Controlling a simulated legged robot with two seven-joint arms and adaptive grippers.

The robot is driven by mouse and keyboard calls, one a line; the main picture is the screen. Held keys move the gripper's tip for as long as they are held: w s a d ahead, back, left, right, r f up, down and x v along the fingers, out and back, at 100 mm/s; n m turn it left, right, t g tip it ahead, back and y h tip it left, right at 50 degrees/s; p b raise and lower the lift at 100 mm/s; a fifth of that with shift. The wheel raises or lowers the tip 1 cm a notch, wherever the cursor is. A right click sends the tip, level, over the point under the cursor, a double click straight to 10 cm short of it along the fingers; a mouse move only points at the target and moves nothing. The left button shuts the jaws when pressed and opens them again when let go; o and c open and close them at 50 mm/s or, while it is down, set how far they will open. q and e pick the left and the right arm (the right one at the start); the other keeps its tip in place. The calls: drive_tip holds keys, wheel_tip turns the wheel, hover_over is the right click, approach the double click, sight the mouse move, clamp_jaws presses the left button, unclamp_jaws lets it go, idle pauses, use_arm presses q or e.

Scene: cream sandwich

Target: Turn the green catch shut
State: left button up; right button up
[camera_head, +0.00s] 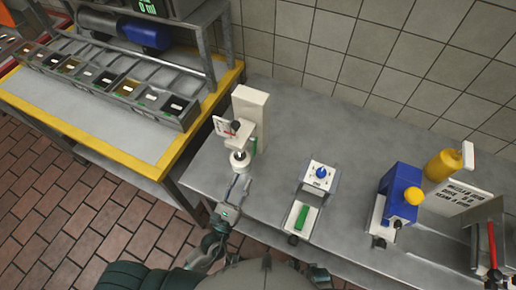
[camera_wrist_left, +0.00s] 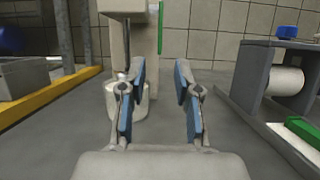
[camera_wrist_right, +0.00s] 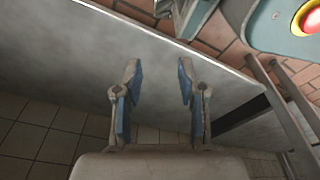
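A tall cream-white machine (camera_head: 249,112) stands on the grey counter, with a narrow upright green piece (camera_head: 253,146) on its right side. In the left wrist view this green piece (camera_wrist_left: 161,27) shows only in part, at the top. A second green part (camera_head: 302,217) lies flat on a small white stand; I cannot tell for certain which is the catch. My left gripper (camera_head: 239,186) is open and empty in front of the machine, near its white pot (camera_head: 240,160); its fingers also show in the left wrist view (camera_wrist_left: 160,85). My right gripper (camera_wrist_right: 158,85) is open and empty.
A yellow-edged table (camera_head: 166,160) with several small bins is at the left. A tiled wall closes the back. Bare counter (camera_head: 270,190) lies between the machine and the white stand.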

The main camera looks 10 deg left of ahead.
sight(255, 151)
use_arm(q)
drive_tip(key=d+p+x, duration=0.1)
drive_tip(key=p+x, duration=0.1)
drive_tip(key=x, duration=0.9)
drive_tip(key=shift+d, duration=0.4)
drive_tip(key=a, duration=0.2)
drive_tip(key=shift+a+f, duration=0.1)
drive_tip(key=shift+a, duration=0.3)
drive_tip(key=shift+c, duration=0.2)
drive_tip(key=shift+a, duration=0.15)
clamp_jaws()
drive_tip(key=shift+s+d, duration=0.1)
drive_tip(key=shift+d, duration=0.65)
drive_tip(key=shift+a, duration=0.25)
drive_tip(key=shift+d, duration=0.15)
use_arm(e)
drive_tip(key=s+f, duration=0.4)
drive_tip(key=shift+s+d, duration=0.25)
drive_tip(key=shift+s, duration=0.15)
